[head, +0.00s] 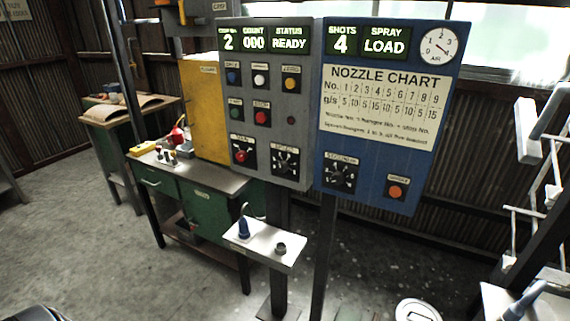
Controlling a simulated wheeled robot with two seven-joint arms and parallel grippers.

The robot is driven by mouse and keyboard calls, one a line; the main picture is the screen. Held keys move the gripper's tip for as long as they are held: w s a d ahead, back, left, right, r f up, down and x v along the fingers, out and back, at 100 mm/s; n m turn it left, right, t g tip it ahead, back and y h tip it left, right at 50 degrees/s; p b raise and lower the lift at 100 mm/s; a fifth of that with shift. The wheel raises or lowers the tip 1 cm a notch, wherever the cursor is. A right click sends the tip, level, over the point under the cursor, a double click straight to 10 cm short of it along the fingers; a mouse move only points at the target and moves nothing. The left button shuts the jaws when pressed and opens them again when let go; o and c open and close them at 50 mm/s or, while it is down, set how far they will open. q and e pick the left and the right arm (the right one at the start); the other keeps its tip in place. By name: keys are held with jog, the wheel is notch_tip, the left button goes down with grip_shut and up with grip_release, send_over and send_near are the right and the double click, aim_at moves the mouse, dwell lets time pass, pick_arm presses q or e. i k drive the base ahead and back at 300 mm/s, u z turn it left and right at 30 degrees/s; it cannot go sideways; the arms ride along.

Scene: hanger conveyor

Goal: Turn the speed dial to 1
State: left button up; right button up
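A grey control panel (312,100) stands at the centre of the head view. Its lower right holds a black rotary dial (286,161) with white marks around it; its label is too small to read surely, but it may be the speed dial. A similar black dial (340,174) sits low on the blue panel (445,90) to the right. I cannot tell which number either dial points to. Neither of my grippers is in view, and nothing touches the dials.
The grey panel also carries several buttons and a red knob (240,156). An orange button (396,191) is on the blue panel. Green workbenches stand behind at left; a white rack (533,150) is at right.

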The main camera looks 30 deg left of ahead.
aim_at(283, 166)
jog(key=z, duration=1.1)
jog(key=k, duration=0.5)
jog(key=u, duration=0.5)
